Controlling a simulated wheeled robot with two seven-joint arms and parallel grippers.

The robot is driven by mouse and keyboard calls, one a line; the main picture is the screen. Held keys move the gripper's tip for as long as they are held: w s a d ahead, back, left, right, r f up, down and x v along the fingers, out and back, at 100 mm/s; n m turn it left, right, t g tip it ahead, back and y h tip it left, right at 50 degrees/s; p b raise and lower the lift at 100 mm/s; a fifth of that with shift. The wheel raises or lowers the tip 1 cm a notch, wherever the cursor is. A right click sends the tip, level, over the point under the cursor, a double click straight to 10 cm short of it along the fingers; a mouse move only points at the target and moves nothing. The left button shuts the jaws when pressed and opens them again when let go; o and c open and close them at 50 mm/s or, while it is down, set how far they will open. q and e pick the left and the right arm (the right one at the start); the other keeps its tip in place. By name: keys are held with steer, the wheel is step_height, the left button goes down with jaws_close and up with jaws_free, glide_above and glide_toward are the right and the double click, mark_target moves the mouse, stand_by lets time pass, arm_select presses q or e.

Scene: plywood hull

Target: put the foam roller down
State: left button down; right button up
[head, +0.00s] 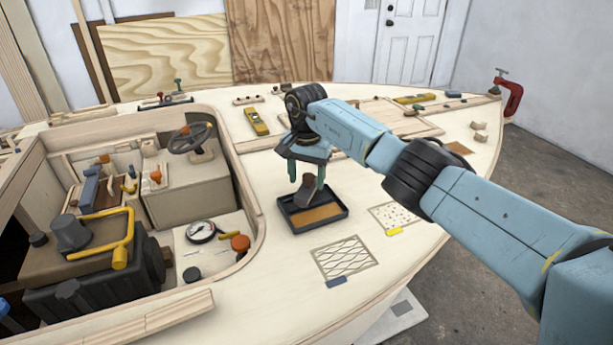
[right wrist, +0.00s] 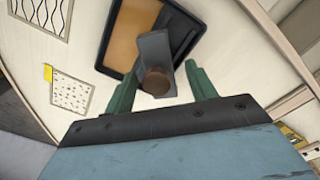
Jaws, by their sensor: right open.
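The foam roller (head: 307,192) shows as a grey piece at the black tray (head: 331,212) with the brown-orange floor. In the right wrist view the roller (right wrist: 155,50) has a brown round end turned toward me, and part of it lies over the tray (right wrist: 112,38). Whether it rests fully in the tray or leans on its rim I cannot tell. My right gripper (head: 306,183) is above it, pointing down. Its two green fingers are spread, one on each side of the roller's brown end in the wrist view (right wrist: 160,72). My left gripper is not in view.
The tray stands on the pale plywood deck. At left is an open cockpit with an engine (head: 95,280) and a steering wheel (head: 190,138). A yellow level (head: 257,121) and a red clamp (head: 511,95) are farther back.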

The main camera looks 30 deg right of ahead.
mark_target(307, 175)
step_height(307, 175, up, 6)
steer(key=shift+p, duration=0.45)
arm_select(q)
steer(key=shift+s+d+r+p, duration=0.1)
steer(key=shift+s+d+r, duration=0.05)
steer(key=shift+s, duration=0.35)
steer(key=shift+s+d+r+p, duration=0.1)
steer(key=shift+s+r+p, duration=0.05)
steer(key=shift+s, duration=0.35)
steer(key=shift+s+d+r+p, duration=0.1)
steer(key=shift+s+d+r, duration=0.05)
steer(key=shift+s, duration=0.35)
arm_select(e)
step_height(307, 175, up, 6)
steer(key=shift+r, duration=0.2)
